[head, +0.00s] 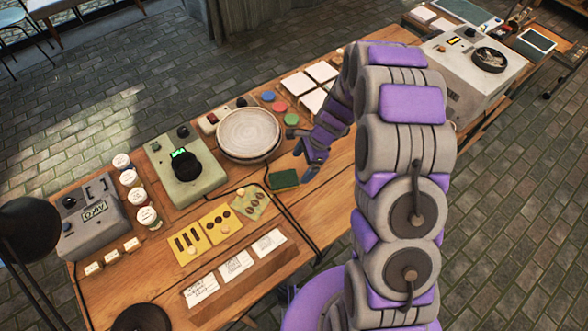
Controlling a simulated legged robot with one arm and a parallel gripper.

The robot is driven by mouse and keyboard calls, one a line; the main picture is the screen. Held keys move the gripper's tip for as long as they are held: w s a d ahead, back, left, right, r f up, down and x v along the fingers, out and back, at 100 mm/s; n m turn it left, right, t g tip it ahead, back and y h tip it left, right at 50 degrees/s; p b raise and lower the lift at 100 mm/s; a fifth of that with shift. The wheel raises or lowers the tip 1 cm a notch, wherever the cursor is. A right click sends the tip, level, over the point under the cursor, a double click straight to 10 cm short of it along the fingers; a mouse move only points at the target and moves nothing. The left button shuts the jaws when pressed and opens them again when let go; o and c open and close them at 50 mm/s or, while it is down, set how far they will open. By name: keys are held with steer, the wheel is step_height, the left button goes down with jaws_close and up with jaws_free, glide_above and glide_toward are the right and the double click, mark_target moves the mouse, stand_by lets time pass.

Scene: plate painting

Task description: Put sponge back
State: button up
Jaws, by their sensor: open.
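The sponge (284,180) is green with a yellowish edge. It lies on the wooden table, below the round plate and right of the yellow cards. My gripper (306,163) is open and hangs at the end of my purple and grey arm, just above and right of the sponge in the picture. It looks apart from the sponge, and nothing shows between its fingers. The round pale plate (249,132) sits behind the sponge on a turntable-like base.
A green-grey device with a black knob (186,165) stands left of the plate. Yellow stencil cards (220,223) and white paper cards (236,265) lie in front. Several jars (138,199) and a grey box (92,217) are at the left. White tiles (298,84) and coloured discs (280,107) lie behind. A black cable (300,232) runs near the sponge.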

steer(key=s+d+r+n+h, duration=0.15)
steer(key=s+r+n, duration=0.25)
steer(key=s+r, duration=0.5)
steer(key=s+d+r+n, duration=0.3)
steer(key=s+r+n, duration=0.25)
steer(key=r, duration=0.65)
steer(key=s+d+r+n+h, duration=0.1)
steer(key=s+d+r+n, duration=0.2)
steer(key=s, duration=0.6)
steer(key=s+d+r+n+g+h, duration=0.1)
steer(key=s+d+r+n+h, duration=0.1)
steer(key=s, duration=0.7)
steer(key=shift+s+d+r+n+p, duration=0.35)
steer(key=shift+d+r+n, duration=0.1)
steer(key=shift+r+n, duration=0.25)
